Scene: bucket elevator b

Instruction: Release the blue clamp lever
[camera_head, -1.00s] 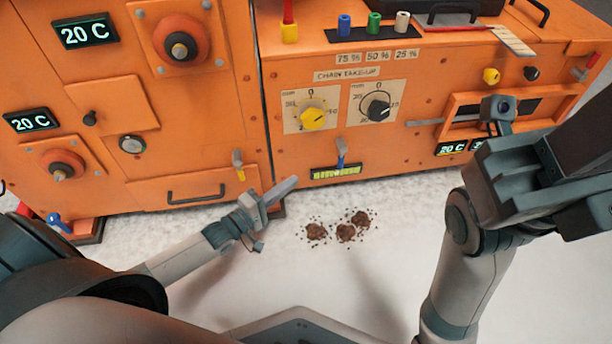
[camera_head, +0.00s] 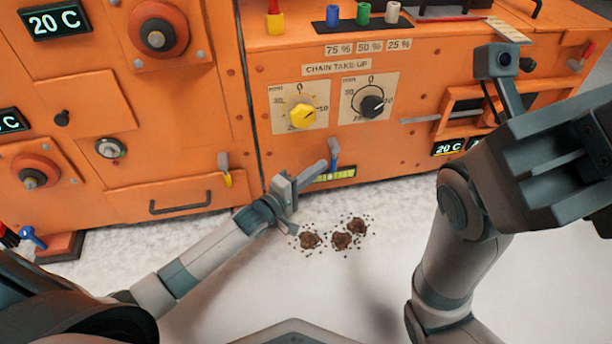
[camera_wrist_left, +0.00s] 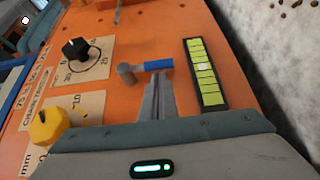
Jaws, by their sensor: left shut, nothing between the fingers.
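The blue clamp lever (camera_head: 334,157) hangs on the orange panel under the dials, its blue handle pointing down above a yellow-green level strip (camera_head: 336,174). In the left wrist view the lever (camera_wrist_left: 156,66) shows a grey round pivot and a blue handle, with the strip (camera_wrist_left: 206,72) beside it. My left gripper (camera_head: 318,169) is shut and empty, its fingertips just left of the handle in the head view. In the left wrist view the fingertips (camera_wrist_left: 158,84) appear right by the handle; I cannot tell whether they touch it. My right arm shows, but its fingers do not.
Above the lever are a yellow knob (camera_head: 302,112) and a black knob (camera_head: 372,103). Brown clumps (camera_head: 341,241) lie on the pale floor. My right arm fills the right side.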

